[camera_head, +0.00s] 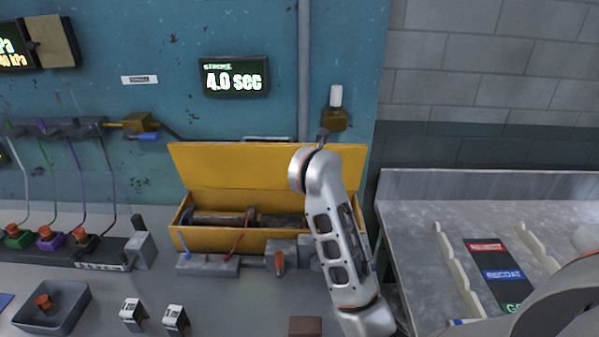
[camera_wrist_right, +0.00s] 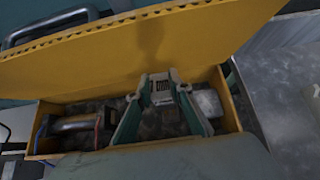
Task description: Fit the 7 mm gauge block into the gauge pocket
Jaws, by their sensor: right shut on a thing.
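In the right wrist view my right gripper (camera_wrist_right: 161,88) points into the yellow toolbox, its two grey-green fingers closing in towards each other. Between its fingertips is a small pale grey block (camera_wrist_right: 161,86) with dark marks, which looks like the gauge block; I cannot read a size on it. In the head view my right arm crosses in front of the right part of the yellow toolbox (camera_head: 207,238), and the gripper is hidden behind it. I cannot make out the gauge pocket in either view. My left gripper is not in view.
The toolbox lid (camera_head: 235,165) stands open against the wall. A dark cylindrical tool (camera_head: 218,218) lies in the box, and a pale metal block (camera_wrist_right: 208,103) sits at its right end. A grey fixture (camera_head: 207,265) stands before it. A grey tray (camera_head: 55,305) is at left.

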